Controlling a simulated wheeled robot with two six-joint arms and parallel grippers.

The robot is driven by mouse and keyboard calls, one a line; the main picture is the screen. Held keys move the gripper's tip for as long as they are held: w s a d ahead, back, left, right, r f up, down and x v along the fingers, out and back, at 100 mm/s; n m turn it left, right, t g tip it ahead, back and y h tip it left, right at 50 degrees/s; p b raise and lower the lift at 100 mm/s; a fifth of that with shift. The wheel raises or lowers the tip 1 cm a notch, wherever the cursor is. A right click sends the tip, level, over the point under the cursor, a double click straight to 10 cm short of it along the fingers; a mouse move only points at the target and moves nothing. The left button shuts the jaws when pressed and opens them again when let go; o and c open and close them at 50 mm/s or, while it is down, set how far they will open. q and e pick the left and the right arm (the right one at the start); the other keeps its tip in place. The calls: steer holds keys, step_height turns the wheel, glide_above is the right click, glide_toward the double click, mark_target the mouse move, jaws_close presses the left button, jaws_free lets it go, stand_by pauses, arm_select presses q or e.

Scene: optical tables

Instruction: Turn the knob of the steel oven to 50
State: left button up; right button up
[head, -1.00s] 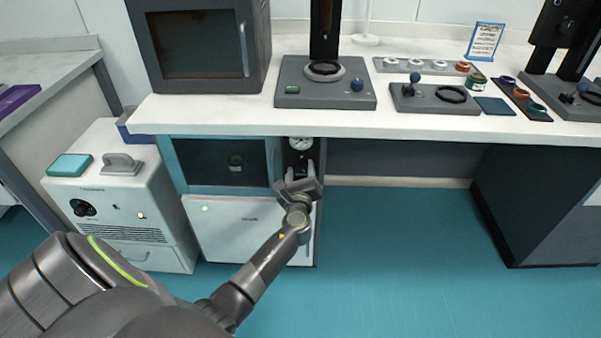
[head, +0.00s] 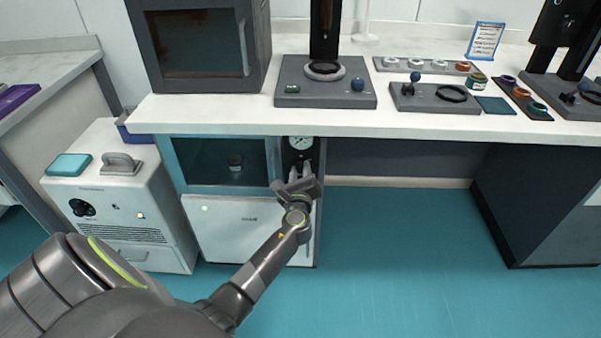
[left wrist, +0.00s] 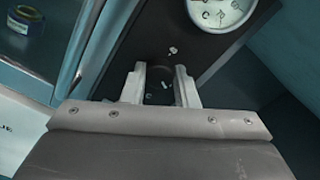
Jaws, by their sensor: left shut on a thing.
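The oven under the bench has a blue-grey framed door with a dark window (head: 222,162) and a dark control panel at its right. A round white gauge (head: 300,143) sits at the top of that panel and also shows in the left wrist view (left wrist: 219,11). My left gripper (head: 300,169) is in front of the panel, below the gauge. In the left wrist view its two pale fingers (left wrist: 160,82) stand on either side of a small dark knob (left wrist: 158,92) and are shut on it. The knob's scale cannot be read. My right gripper is not in view.
The white bench top (head: 215,113) overhangs the oven. A dark oven (head: 200,45) stands on it, with a grey stand (head: 325,95) to the right. A white cabinet unit (head: 110,195) stands at left. The floor at right is clear.

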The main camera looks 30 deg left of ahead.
arm_select(q)
steer(key=n+b, duration=0.1)
steer(key=n, duration=0.1)
steer(key=n+b, duration=0.1)
steer(key=n, duration=0.1)
steer(key=n+b, duration=0.1)
steer(key=shift+f+n+b, duration=0.25)
steer(key=shift+n+b, duration=0.1)
steer(key=shift+n, duration=0.05)
steer(key=n+b, duration=0.1)
steer(key=n, duration=0.1)
steer(key=shift+n, duration=0.3)
steer(key=shift+r+n+b, duration=0.1)
steer(key=shift+n+b, duration=0.8)
steer(key=shift+n, duration=0.4)
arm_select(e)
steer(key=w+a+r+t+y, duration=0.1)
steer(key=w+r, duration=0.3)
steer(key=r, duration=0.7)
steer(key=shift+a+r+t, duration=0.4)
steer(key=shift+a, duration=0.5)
arm_select(q)
steer(key=o, duration=1)
steer(key=shift+s, duration=0.1)
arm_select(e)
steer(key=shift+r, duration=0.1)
